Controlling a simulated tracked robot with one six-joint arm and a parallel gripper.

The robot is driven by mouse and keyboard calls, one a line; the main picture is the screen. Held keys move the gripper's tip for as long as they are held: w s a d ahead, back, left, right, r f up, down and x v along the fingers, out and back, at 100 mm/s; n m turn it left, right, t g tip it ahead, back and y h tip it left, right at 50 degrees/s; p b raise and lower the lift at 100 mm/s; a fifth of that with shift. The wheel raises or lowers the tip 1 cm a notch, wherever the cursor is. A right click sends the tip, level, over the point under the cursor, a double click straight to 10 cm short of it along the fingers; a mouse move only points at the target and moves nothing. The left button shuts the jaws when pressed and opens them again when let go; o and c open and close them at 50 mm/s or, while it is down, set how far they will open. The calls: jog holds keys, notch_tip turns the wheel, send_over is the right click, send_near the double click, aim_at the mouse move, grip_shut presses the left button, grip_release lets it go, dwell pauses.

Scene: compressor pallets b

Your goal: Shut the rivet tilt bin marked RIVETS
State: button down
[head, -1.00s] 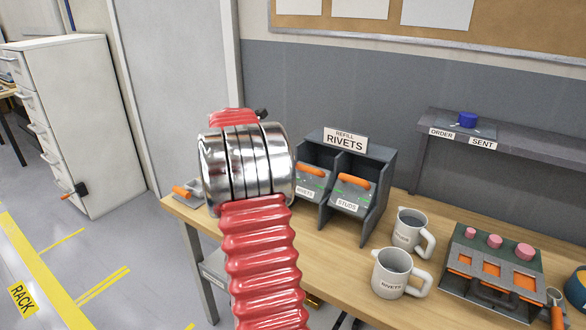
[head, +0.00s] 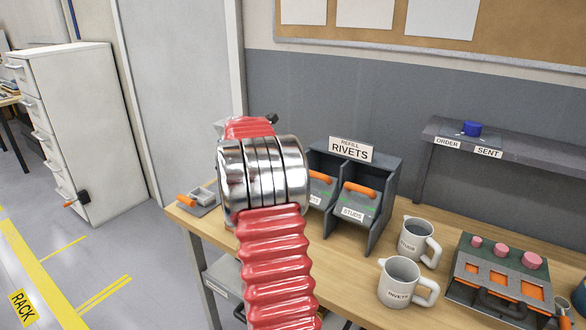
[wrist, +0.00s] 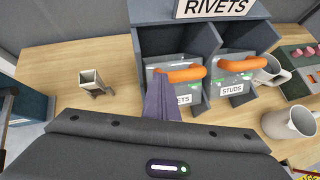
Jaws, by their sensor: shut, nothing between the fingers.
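The rivet tilt bin (wrist: 158,88) is the left one of two in a dark grey housing (head: 376,230). It has an orange handle (wrist: 180,73) and a label ending in "ETS". A dark opening shows above its front, which leans outward. In the head view, my arm covers much of it; part of its orange handle (head: 320,177) shows. My gripper (wrist: 163,104) is shut and empty. Its fingers cover the left part of the bin's front and label; I cannot tell whether they touch it. My arm hides the gripper in the head view.
The studs bin (head: 356,201) sits right beside it. Mugs marked STUDS (head: 413,244) and RIVETS (head: 398,287) stand to the right, near a box with orange windows (head: 503,275). A small grey holder (wrist: 92,80) is left of the housing. Bare wood lies around it.

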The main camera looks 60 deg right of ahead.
jog(key=shift+a, duration=0.1)
jog(key=d+r+v, duration=0.1)
jog(key=v, duration=1.1)
jog(key=shift+w+r, duration=0.5)
jog(key=shift+a, duration=0.1)
